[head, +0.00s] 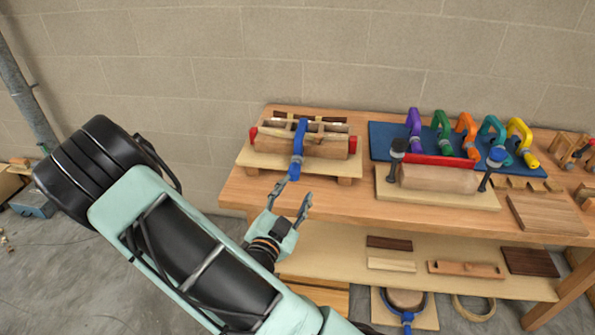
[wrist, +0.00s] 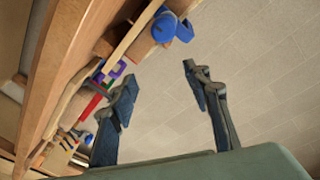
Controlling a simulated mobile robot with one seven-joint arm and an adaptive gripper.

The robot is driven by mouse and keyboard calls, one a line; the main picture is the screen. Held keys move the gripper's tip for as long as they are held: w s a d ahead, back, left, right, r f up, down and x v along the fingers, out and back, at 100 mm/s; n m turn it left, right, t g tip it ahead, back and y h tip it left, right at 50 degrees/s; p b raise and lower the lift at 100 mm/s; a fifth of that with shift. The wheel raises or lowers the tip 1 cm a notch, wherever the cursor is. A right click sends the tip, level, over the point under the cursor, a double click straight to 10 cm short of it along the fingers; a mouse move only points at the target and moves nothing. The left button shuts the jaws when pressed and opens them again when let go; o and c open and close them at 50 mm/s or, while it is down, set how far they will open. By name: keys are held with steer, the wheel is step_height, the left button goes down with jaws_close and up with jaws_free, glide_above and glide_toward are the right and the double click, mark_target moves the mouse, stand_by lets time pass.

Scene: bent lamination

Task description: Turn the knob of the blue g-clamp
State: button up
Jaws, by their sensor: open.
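The blue g-clamp (head: 298,150) sits over a wooden form with a curved block (head: 325,146) at the back left of the bench. Its lower end hangs toward the front edge of its board. In the wrist view a round blue knob (wrist: 164,27) shows at the top, beyond the fingers. My gripper (head: 293,193) is open and empty, in front of the bench edge and just below the clamp in the picture. In the wrist view its two fingers (wrist: 160,74) stand wide apart, with only wall between them. The knob is apart from both fingers.
A row of colored clamps (head: 465,128) stands on a blue board (head: 385,131) at the right. A wooden roller (head: 438,178) lies on a board in front of them. Another blue clamp (head: 407,317) is low under the bench. Bare bench top (head: 340,203) lies between.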

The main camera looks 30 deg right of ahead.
mark_target(293, 178)
steer(key=w+d+f+n, duration=0.1)
steer(key=w+n, duration=0.1)
steer(key=w, duration=0.1)
steer(key=w+d+f+n+t+y, duration=0.1)
steer(key=w+d+n, duration=0.1)
steer(key=w, duration=0.1)
steer(key=w+d+n+t+y, duration=0.1)
steer(key=w+n, duration=0.1)
steer(key=w, duration=0.1)
steer(key=shift+w+d+f, duration=0.15)
steer(key=shift+w+f, duration=0.25)
steer(key=c, duration=1.2)
steer(key=shift+o, duration=0.2)
steer(key=shift+p, duration=0.3)
